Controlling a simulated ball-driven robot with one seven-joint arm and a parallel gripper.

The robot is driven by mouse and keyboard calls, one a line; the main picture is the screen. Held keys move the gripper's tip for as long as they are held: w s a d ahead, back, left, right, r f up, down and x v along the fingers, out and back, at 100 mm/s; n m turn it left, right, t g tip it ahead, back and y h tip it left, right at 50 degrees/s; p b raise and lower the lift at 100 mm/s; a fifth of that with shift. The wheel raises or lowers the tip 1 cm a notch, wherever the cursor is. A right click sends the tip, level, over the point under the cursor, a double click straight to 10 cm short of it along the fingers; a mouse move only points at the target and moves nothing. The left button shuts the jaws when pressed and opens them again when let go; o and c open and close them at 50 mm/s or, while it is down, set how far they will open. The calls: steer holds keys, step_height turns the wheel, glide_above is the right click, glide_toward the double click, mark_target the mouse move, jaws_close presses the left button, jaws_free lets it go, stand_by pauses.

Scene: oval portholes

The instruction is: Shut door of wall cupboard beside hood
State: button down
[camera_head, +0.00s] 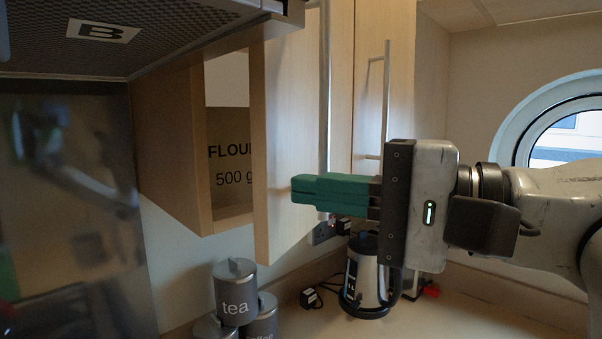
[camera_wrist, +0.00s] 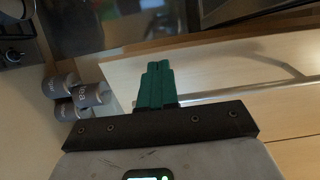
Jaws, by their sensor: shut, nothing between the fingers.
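The pale wood door (camera_head: 287,130) of the wall cupboard beside the hood stands partly open. A gap on its left shows the cupboard's inside (camera_head: 232,205) and a flour packet (camera_head: 228,150). The door has a long vertical bar handle (camera_head: 325,90). My gripper (camera_head: 300,189) is shut, its green fingers together and empty. It points left across the door's front near the lower part, hiding a piece of the handle. In the wrist view, the fingers (camera_wrist: 158,72) lie over the door panel (camera_wrist: 215,72). Whether they touch it I cannot tell.
The hood (camera_head: 150,35), marked B, hangs at upper left. A neighbouring cupboard door with its own handle (camera_head: 387,90) is on the right. Below are grey canisters (camera_head: 235,295), a metal kettle (camera_head: 366,280) and a wall socket (camera_head: 323,232). A round porthole (camera_head: 565,130) is at right.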

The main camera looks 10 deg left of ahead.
steer(key=shift+x, duration=1.1)
steer(key=shift+a+p, duration=0.1)
steer(key=shift+p, duration=0.2)
